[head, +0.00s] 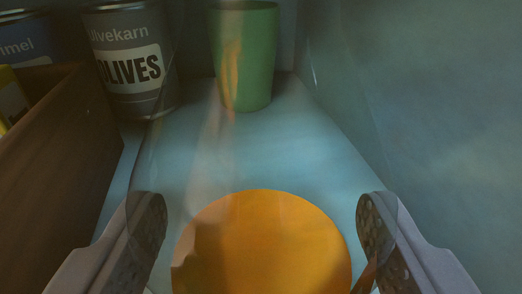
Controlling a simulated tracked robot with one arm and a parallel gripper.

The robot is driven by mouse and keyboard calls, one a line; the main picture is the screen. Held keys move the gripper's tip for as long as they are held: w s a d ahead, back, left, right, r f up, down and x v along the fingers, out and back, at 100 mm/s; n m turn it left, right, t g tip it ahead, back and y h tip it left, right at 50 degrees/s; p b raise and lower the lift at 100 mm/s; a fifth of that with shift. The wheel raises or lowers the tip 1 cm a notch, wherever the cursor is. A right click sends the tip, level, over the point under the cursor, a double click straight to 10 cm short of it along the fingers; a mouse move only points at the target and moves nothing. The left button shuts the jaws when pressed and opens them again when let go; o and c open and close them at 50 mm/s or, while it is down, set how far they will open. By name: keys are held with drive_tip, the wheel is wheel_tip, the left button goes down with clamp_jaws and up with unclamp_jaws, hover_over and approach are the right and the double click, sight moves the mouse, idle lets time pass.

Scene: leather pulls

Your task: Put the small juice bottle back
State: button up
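A round, flat orange surface (262,245) fills the bottom middle of the view. It may be the top of the small juice bottle or the juice in it; the rest of that thing is below the frame or too unclear to make out. My gripper (262,228) has its two grey fingers wide apart, one on each side of the orange surface. A narrow gap shows between each finger and the orange edge. I cannot tell whether the fingers touch a clear wall around it.
A grey olives can (128,65) stands at the back left, a green cup (244,60) at the back middle. A brown wooden box (60,140) lines the left, with a dark blue can (22,40) behind it. A pale wall (430,110) closes the right. Bare floor (250,150) lies before the cup.

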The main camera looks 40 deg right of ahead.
drive_tip(key=shift+w+d+r, duration=0.1)
drive_tip(key=shift+w+d, duration=0.2)
drive_tip(key=shift+w, duration=0.15)
drive_tip(key=shift+w+a, duration=0.2)
drive_tip(key=shift+w, duration=0.1)
drive_tip(key=shift+d, duration=0.1)
drive_tip(key=shift+s, duration=0.1)
drive_tip(key=o, duration=1.3)
drive_tip(key=shift+o, duration=0.2)
drive_tip(key=shift+f+b, duration=0.3)
drive_tip(key=shift+b, duration=0.15)
drive_tip(key=p+v, duration=0.5)
drive_tip(key=v, duration=0.8)
drive_tip(key=shift+s+p, duration=0.3)
drive_tip(key=shift+s, duration=0.2)
